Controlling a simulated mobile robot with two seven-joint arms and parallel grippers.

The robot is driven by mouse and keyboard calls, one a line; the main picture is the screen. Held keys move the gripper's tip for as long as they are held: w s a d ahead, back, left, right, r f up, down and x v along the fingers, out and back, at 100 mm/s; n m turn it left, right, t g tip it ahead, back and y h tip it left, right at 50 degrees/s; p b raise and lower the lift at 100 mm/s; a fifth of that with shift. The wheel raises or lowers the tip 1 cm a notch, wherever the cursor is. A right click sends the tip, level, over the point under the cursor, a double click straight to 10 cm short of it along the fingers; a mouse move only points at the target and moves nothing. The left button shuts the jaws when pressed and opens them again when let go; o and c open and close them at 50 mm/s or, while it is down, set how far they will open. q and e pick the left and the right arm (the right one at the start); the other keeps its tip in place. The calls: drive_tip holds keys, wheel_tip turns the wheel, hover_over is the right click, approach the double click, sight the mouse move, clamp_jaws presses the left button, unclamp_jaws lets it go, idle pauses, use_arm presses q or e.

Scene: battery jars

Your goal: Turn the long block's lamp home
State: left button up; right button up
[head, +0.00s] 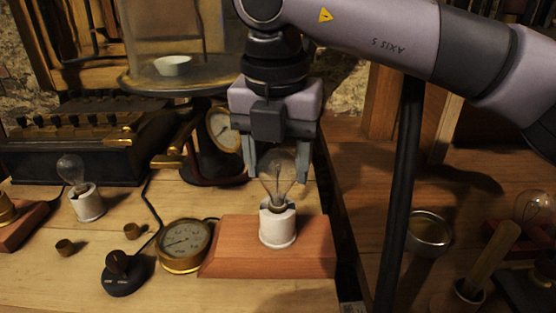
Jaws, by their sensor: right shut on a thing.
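The long block (228,258) is a reddish wooden base lying on the bench in the middle of the head view. A white lamp holder (277,228) stands on it. A clear glass lamp (277,180) sits upright in the holder's top; how deep it is seated I cannot tell. My right gripper (280,170) points down from above, its two fingers shut on the lamp's glass from both sides. My left gripper is not in view.
A brass dial gauge (184,243) lies just left of the block, with a black knob switch (122,272) beside it. Another lamp in a white holder (88,204) stands farther left. A metal cup (429,232) is on the right. Clear bench lies in front.

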drive_tip(key=o, duration=1.2)
drive_tip(key=shift+o, duration=0.2)
